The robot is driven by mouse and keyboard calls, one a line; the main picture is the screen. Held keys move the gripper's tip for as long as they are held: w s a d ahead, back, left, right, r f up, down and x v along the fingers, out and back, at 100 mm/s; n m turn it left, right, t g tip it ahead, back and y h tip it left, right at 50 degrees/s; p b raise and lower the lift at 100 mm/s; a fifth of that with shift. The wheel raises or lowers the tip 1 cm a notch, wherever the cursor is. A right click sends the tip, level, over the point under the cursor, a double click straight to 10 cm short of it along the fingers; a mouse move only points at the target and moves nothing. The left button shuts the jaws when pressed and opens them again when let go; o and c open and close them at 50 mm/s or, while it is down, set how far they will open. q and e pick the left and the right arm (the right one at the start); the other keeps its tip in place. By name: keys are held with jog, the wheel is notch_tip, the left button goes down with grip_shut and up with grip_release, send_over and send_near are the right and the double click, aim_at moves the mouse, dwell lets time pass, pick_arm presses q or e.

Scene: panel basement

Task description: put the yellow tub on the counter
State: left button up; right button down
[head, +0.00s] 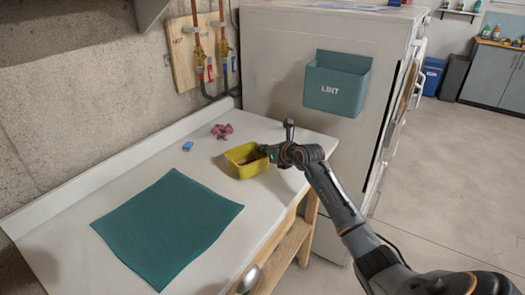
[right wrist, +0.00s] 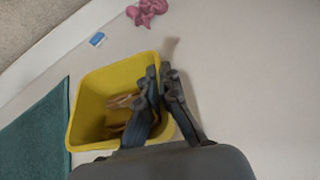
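The yellow tub (head: 240,157) is at the far right part of the white counter (head: 215,175). It looks upright and seems to rest on the top, though a small gap beneath it could not be ruled out. My right gripper (head: 268,152) is at the tub's right side. In the right wrist view, the tub (right wrist: 88,105) has one finger of my gripper (right wrist: 162,90) inside and the other outside its right wall, closed on the rim. Something brownish lies inside the tub, partly hidden by the finger. My left gripper is not in view.
A green mat (head: 168,225) covers the counter's near middle. A blue block (head: 188,146) and a crumpled pink cloth (head: 222,131) lie behind the tub. A white appliance (head: 285,70) with a teal lint bin (head: 337,84) stands beyond the counter's end.

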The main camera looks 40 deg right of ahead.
jog(key=shift+f, duration=0.5)
jog(key=shift+f, duration=0.1)
jog(key=c, duration=1.5)
grip_release()
jog(key=shift+s+d, duration=0.1)
jog(key=v, duration=1.2)
jog(key=shift+b, duration=0.4)
